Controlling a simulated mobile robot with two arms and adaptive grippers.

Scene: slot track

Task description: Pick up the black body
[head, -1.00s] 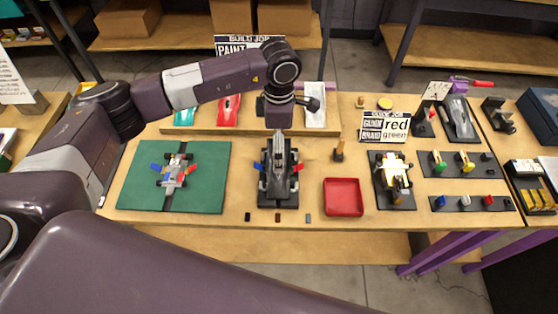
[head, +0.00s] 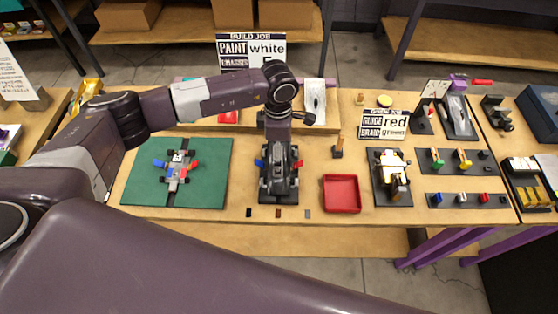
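The black body (head: 281,183) sits on a dark stand in the middle of the table, with a blue piece at its left and a red piece at its right. My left gripper (head: 279,147) points down over the far part of the black body and hides it. The gripper's fingers blend with the dark body, so I cannot tell whether they are open, shut or touching it. My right gripper is not in view.
A green mat (head: 205,190) with a chassis (head: 177,172) lies left. A red tray (head: 342,194) and a dark stand with a pale yellow part (head: 389,165) are right. Job signs stand at the back.

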